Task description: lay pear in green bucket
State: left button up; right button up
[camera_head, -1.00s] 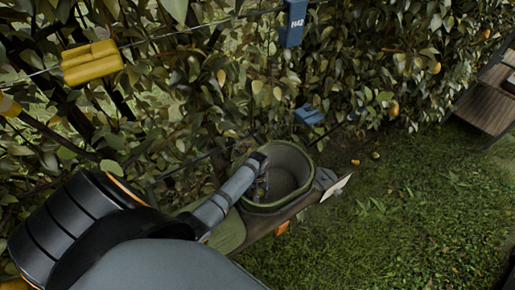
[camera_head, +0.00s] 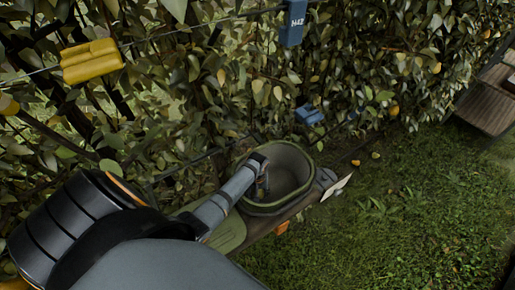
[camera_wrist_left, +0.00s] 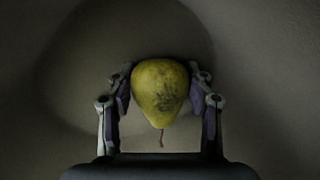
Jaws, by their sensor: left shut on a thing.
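The pear (camera_wrist_left: 160,90) is yellow-green with dark specks and a short stem. In the left wrist view it sits between the two fingers of my left gripper (camera_wrist_left: 160,95), which is shut on it. The green bucket (camera_head: 303,193) stands at the middle of the head view. My left arm reaches over its left rim, and my left gripper (camera_head: 262,186) is inside its mouth. The pear is hidden in the head view. Pale bucket walls surround the gripper in the wrist view. I cannot tell whether the pear touches the bottom. My right gripper is not in view.
A leafy hedge with wires fills the back. A yellow clip (camera_head: 92,62), a blue tag (camera_head: 293,24) and another blue piece (camera_head: 309,114) hang there. Several fruits show in the leaves and on the grass. A wooden bench (camera_head: 487,105) stands at right. Open grass (camera_head: 400,220) lies right of the bucket.

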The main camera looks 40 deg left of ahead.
pick_arm(q)
jog(key=o, duration=1.3)
notch_tip(320, 180, up, 12)
jog(key=shift+f, duration=0.1)
